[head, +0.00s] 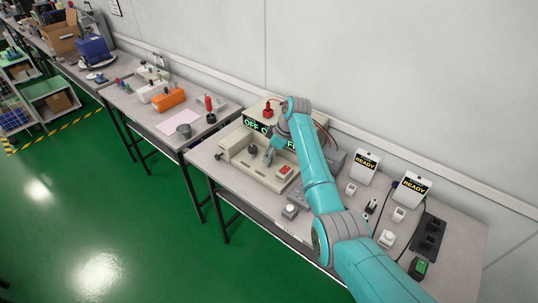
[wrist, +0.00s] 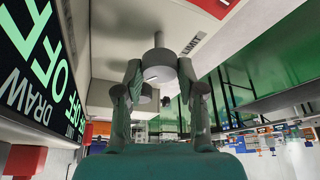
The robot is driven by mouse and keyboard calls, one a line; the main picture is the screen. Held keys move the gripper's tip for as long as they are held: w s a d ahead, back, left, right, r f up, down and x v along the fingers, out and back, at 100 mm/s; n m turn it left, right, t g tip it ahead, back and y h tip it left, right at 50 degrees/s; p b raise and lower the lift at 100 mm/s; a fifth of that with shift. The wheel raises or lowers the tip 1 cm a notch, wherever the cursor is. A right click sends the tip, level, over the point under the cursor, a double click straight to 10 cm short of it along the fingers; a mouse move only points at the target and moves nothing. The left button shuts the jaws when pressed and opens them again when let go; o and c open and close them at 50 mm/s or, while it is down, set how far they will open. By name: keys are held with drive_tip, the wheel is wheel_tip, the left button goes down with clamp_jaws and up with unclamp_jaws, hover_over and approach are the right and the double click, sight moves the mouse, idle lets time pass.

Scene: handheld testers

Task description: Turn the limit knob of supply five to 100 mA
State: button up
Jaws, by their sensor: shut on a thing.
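The beige supply (head: 238,172) stands on the bench in the head view, its black display partly hidden by my arm. In the wrist view the display (wrist: 38,62) shows green OFF readings and the word DRAW. The limit knob (wrist: 158,62), a grey round knob, sits beside a LIMIT label (wrist: 191,44). My gripper (wrist: 160,72) has a finger on each side of this knob and is shut on it. In the head view my gripper (head: 268,153) is over the supply's front panel. The knob's pointer mark and scale cannot be made out.
A red switch (head: 285,169) is on the supply's right side. Two READY testers (head: 367,166) and small boxes stand to the right. A neighbouring bench with an orange device (head: 169,99) is to the left.

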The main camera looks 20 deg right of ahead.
drive_tip(key=shift+n, duration=0.4)
drive_tip(key=o, duration=1.1)
drive_tip(key=shift+o, duration=0.2)
drive_tip(key=v, duration=1.2)
drive_tip(key=shift+w, duration=0.2)
